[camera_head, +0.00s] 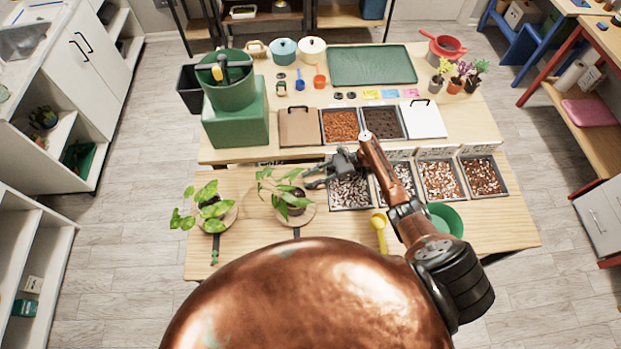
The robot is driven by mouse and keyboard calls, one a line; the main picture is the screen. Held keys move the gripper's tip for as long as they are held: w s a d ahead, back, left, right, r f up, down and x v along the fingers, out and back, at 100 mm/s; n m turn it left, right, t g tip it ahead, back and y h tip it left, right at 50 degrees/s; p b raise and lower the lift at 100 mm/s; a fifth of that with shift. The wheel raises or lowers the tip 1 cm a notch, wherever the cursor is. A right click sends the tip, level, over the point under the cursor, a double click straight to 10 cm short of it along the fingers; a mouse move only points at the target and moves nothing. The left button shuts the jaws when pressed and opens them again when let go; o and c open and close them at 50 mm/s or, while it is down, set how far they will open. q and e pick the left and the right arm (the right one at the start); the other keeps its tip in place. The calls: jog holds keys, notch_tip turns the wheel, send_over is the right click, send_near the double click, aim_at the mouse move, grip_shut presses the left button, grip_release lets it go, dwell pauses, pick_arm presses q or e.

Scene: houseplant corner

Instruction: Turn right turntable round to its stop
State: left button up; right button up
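The right turntable (308,215) is a round wooden disc on the front table, bearing a potted plant (288,198) with several green leaves. A dark strip (296,232) shows at its front edge. The left turntable (229,219) is a similar disc with another leafy plant (211,205). My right gripper (311,178) points left, just right of and behind the right plant, with its fingers apart near the leaves. Nothing shows between them; whether they touch the plant or turntable cannot be told. My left gripper is out of view.
Trays of pebbles (440,180) stand right of the right turntable. A yellow scoop (379,230) and a green bowl (446,219) are in front of them.

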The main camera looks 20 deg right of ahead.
jog(key=shift+d, duration=0.15)
jog(key=v, duration=1.1)
jog(key=shift+d, duration=0.35)
jog(key=shift+s+r, duration=0.15)
jog(key=shift+c, duration=0.3)
